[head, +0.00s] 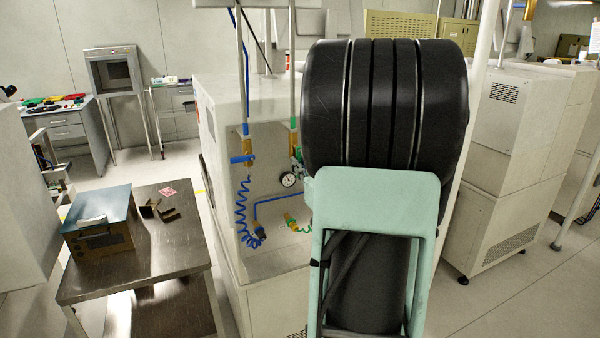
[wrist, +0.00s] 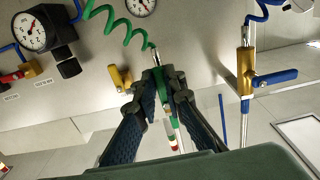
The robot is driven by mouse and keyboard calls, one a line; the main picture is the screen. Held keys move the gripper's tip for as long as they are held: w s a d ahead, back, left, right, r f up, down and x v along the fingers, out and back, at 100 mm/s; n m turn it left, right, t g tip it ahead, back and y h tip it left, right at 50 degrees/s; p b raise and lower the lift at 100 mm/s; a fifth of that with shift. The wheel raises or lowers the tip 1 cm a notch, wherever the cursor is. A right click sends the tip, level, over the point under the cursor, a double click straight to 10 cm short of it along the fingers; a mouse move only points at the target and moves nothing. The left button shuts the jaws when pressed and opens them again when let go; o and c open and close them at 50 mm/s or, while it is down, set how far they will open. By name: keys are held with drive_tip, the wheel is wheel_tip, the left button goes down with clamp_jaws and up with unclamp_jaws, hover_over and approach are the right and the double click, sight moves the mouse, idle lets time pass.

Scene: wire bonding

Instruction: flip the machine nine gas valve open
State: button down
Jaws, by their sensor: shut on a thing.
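In the wrist view a green valve (wrist: 167,108) hangs on a pipe below a coiled green hose (wrist: 112,28). My gripper (wrist: 164,76) is shut on its green handle, with a dark finger on either side. The fingers hide most of the valve body, so I cannot tell the handle's exact angle. In the head view the green-marked gas line (head: 294,124) comes down to a gold fitting, and my arm hides the gripper.
To the right in the wrist view stands a gold valve with a blue handle (wrist: 275,77) set across its pipe. A gold knob (wrist: 120,78) and a pressure gauge (wrist: 38,31) are on the panel to the left. A metal table (head: 150,245) stands left of the machine.

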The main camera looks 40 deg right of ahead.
drive_tip(key=c, duration=2)
unclamp_jaws()
drive_tip(key=shift+s, duration=0.1)
drive_tip(key=v, duration=1.1)
drive_tip(key=shift+s+a, duration=0.2)
drive_tip(key=shift+s, duration=0.2)
